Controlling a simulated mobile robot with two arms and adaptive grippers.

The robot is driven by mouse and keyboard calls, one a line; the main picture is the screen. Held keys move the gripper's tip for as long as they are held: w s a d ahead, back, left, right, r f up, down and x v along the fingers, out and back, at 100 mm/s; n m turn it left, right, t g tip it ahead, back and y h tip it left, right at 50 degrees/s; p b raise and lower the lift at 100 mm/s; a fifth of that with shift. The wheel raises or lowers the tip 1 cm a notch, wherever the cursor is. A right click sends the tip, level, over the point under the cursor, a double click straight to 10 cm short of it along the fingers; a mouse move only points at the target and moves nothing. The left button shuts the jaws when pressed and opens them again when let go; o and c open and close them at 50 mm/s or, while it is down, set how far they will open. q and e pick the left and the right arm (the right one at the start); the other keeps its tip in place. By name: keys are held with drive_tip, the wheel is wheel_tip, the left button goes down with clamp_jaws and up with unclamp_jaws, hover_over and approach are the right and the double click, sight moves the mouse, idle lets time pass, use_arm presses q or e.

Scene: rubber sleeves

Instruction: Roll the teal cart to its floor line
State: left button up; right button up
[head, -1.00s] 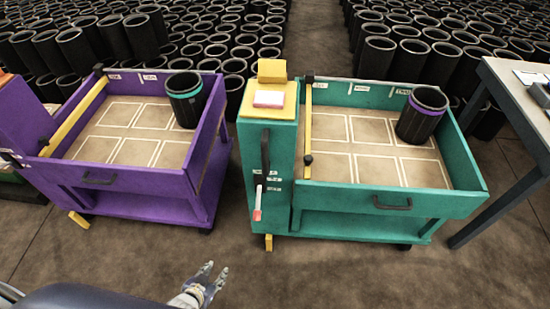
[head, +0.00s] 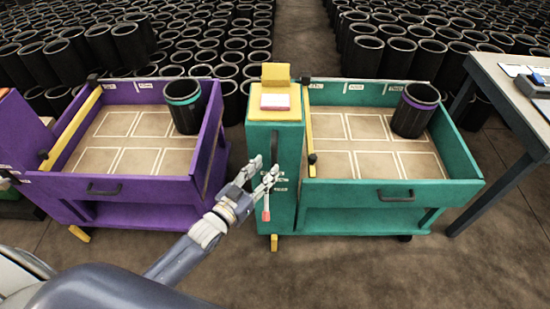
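The teal cart (head: 375,194) stands on the brown floor at the centre right. A black sleeve with a purple band (head: 413,111) stands in the back right of its marked tray. My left gripper (head: 265,170) is in front of the cart's teal end post, at the upright black handle (head: 274,146). Its two fingers are spread apart, and I cannot tell whether they touch the handle. A red-tipped tag (head: 266,215) hangs just below the gripper. My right gripper is not in view. I cannot make out a floor line.
A purple cart (head: 120,187) stands close on the left, holding a black sleeve with a teal band (head: 183,106). A grey table (head: 508,88) is close on the right. Many black sleeves fill the back, split by a bare aisle (head: 303,40). The front floor is clear.

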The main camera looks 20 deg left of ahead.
sight(272, 162)
use_arm(q)
drive_tip(key=x, duration=0.5)
drive_tip(key=shift+w+d, duration=0.15)
drive_tip(key=shift+w, duration=0.15)
clamp_jaws()
